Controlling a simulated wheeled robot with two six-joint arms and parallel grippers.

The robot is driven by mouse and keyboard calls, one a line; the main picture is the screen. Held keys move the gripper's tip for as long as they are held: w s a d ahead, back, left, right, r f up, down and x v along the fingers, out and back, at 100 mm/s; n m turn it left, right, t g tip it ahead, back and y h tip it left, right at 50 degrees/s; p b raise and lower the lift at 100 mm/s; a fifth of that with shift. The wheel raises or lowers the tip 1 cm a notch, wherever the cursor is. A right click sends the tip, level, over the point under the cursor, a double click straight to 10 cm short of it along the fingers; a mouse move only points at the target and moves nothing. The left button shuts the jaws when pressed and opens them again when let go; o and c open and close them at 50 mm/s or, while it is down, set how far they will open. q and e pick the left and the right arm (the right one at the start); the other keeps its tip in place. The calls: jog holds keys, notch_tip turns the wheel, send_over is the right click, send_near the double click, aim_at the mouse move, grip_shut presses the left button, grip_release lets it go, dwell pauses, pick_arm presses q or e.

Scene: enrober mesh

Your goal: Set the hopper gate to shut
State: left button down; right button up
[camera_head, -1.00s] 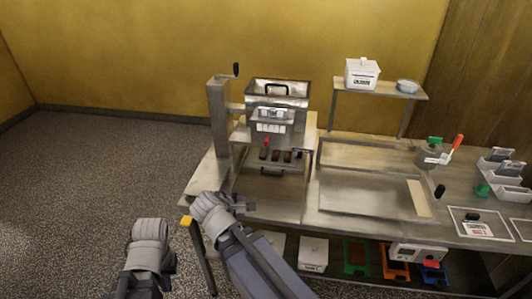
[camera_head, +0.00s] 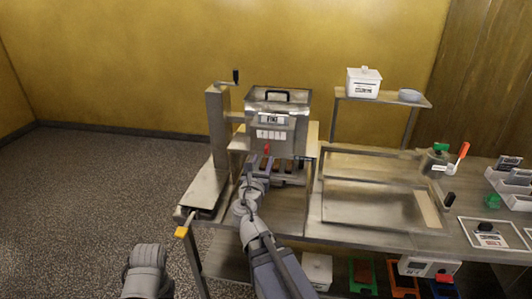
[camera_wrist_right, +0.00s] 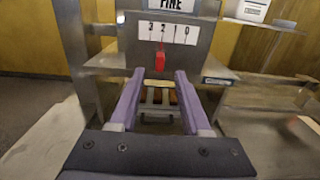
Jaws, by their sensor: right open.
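The hopper (camera_head: 277,100) is a metal box with a black top handle, on the machine at the table's left part. Its front bears a sign reading FINE and, below it, a white number strip (camera_head: 270,134); in the right wrist view the strip (camera_wrist_right: 166,32) shows 3, 2 and 0. A small red tab (camera_head: 267,149) hangs below the strip; in the right wrist view the tab (camera_wrist_right: 161,62) is under about the 2. My right gripper (camera_wrist_right: 159,76) is open, its fingers pointing at the machine with the tab ahead between them. My left gripper (camera_head: 148,258) is low at left; its jaws cannot be made out.
A crank post (camera_head: 217,125) stands left of the hopper. A yellow-ended handle (camera_head: 182,232) sticks out at the table's front left. A shallow metal tray (camera_head: 375,205) lies to the right. A shelf (camera_head: 380,97) holds a white lidded box (camera_head: 363,83).

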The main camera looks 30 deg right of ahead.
aim_at(266, 151)
jog(key=x, duration=0.6)
jog(key=shift+w+d, duration=0.15)
jog(key=shift+w, duration=0.1)
jog(key=shift+c, duration=0.4)
grip_shut()
dwell(0.7)
